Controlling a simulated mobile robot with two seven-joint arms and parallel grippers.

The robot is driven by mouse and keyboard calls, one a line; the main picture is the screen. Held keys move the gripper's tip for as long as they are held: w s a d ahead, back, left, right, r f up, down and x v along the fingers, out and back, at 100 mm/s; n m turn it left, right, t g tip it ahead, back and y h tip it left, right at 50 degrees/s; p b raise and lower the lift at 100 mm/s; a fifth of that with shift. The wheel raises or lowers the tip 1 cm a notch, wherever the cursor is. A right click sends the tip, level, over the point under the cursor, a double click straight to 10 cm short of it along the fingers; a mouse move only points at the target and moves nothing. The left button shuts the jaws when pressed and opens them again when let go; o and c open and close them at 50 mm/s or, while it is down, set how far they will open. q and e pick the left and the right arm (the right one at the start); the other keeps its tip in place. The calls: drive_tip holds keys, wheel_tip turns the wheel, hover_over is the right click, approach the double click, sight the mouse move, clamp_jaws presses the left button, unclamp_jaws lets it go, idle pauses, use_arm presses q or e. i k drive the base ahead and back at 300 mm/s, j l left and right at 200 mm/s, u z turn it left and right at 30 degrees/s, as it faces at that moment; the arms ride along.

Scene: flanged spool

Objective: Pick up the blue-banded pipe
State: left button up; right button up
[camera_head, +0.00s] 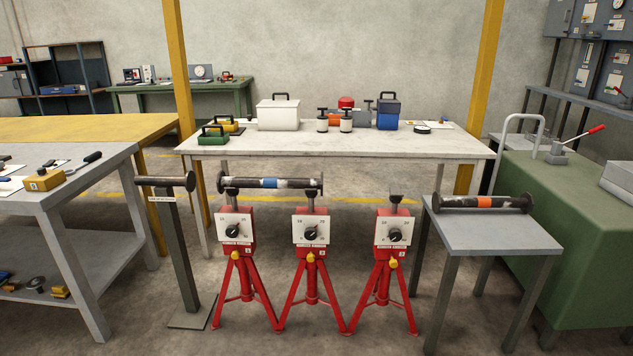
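The blue-banded pipe (270,183) is a dark and whitish flanged pipe with a blue band near its middle. It lies level, left to right, across the tops of the left red stand (234,228) and the middle red stand (311,229). Its flanges stick out past both stands. A similar pipe with an orange band (467,203) lies on a small grey table (505,236) at the right. Neither of my grippers shows in the head view.
A third red stand (395,231) has an empty top. A grey post (177,250) carries a short dark flanged piece (163,182) close left of the pipe. Behind stands a white table (370,147) with boxes. A grey workbench (70,190) is left, a green bench (575,215) right.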

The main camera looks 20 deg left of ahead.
sight(223, 181)
drive_tip(key=i+j+z, duration=0.15)
drive_tip(key=j+z, duration=0.15)
drive_tip(key=i+j+z, duration=0.1)
drive_tip(key=j+z, duration=0.15)
drive_tip(key=i+j+z, duration=0.15)
drive_tip(key=j, duration=0.25)
drive_tip(key=j+z, duration=0.15)
drive_tip(key=j, duration=0.3)
drive_tip(key=i+j, duration=0.1)
drive_tip(key=j, duration=0.65)
drive_tip(key=i+j+z, duration=0.15)
drive_tip(key=j, duration=1.4)
drive_tip(key=i+z, duration=0.05)
